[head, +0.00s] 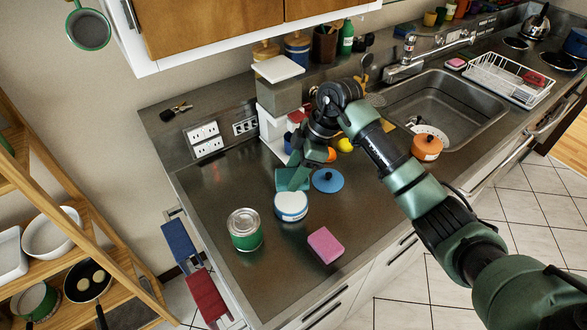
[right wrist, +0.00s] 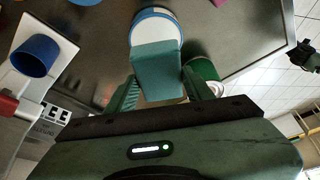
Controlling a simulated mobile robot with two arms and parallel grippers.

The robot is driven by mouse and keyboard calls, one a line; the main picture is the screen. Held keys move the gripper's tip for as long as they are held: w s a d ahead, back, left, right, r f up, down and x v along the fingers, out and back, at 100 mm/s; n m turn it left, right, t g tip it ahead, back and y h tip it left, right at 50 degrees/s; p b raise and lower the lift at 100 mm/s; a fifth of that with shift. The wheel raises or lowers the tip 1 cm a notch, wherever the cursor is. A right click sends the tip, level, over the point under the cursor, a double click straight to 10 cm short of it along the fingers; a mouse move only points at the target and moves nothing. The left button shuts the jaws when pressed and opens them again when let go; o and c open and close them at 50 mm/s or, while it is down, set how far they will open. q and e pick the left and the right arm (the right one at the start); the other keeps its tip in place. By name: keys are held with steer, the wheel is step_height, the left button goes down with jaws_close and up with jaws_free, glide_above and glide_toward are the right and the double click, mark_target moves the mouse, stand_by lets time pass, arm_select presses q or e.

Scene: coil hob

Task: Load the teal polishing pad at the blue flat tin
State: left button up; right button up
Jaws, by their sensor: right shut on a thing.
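My right gripper (head: 300,174) is shut on the teal polishing pad (head: 283,180), a block that also shows between the fingers in the right wrist view (right wrist: 157,70). The blue flat tin (head: 291,206) is round and low, with a blue side and a pale white top. It stands on the counter just in front of the pad. In the right wrist view the pad's far end overlaps the near part of the tin (right wrist: 157,14); whether they touch I cannot tell. My left gripper is not in view.
A green can (head: 245,232) stands left of the tin, a pink sponge (head: 325,245) lies to the right, and a blue lid (head: 328,180) lies behind right. A white and grey appliance (head: 278,97) stands behind. The sink (head: 440,105) is at the right.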

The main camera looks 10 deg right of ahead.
steer(key=shift+a+f+m+t, duration=0.2)
steer(key=shift+m+t, duration=0.1)
steer(key=shift+m, duration=0.4)
steer(key=shift+f, duration=0.15)
step_height(320, 180, down, 6)
steer(key=b, duration=0.6)
steer(key=shift+w, duration=0.1)
steer(key=shift+f, duration=0.25)
steer(key=shift+f, duration=0.1)
stand_by(2.0)
step_height(320, 180, up, 7)
steer(key=p, duration=0.7)
stand_by(0.4)
